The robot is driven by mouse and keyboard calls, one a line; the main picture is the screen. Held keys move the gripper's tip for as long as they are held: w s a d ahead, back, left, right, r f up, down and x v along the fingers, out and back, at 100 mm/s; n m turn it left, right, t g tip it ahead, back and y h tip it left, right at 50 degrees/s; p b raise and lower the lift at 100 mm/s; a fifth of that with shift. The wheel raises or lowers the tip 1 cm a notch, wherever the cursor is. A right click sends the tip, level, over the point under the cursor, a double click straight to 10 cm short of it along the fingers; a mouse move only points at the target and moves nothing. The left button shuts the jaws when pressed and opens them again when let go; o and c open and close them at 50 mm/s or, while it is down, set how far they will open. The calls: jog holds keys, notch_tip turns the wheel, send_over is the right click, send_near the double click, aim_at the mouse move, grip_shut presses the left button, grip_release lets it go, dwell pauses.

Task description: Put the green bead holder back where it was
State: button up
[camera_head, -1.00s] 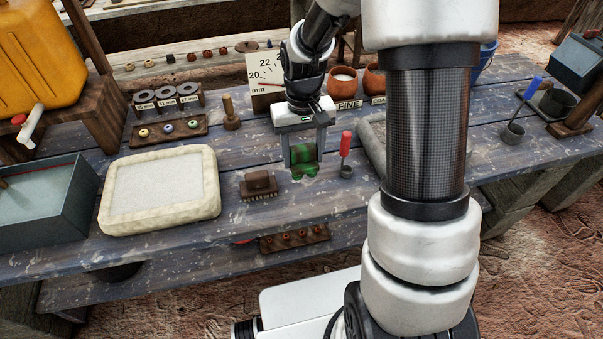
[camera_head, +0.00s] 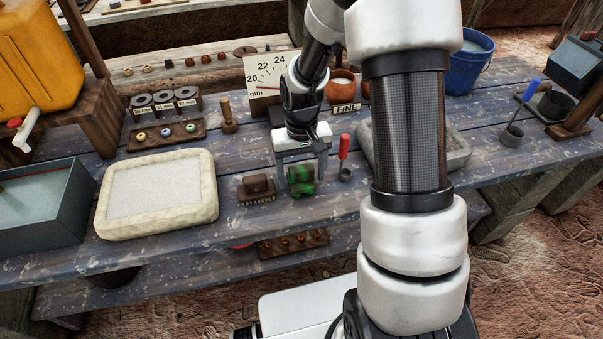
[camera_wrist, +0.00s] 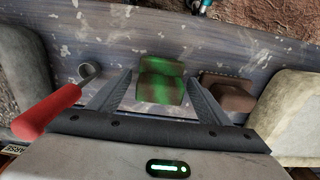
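The green bead holder (camera_head: 301,181) is a blocky, mottled green piece in front of the measuring board, between the brush and the red-handled tool. My gripper (camera_head: 302,172) points down over it, with one finger on each side.
A brown brush (camera_head: 256,188) lies close on the left, and a small ladle with a red handle (camera_head: 343,147) stands close on the right. A pale framed tray (camera_head: 157,229) is further left. A stone basin (camera_head: 455,157) is at right. The table in front is clear.

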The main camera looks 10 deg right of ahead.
notch_tip(320, 180, up, 12)
jog(key=r+p, duration=0.1)
jog(key=p, duration=0.1)
jog(key=s+r+t, duration=0.6)
jog(key=s+r, duration=1.1)
jog(key=s, duration=0.1)
notch_tip(320, 180, up, 9)
jog(key=p, duration=0.9)
jog(key=shift+r, duration=0.2)
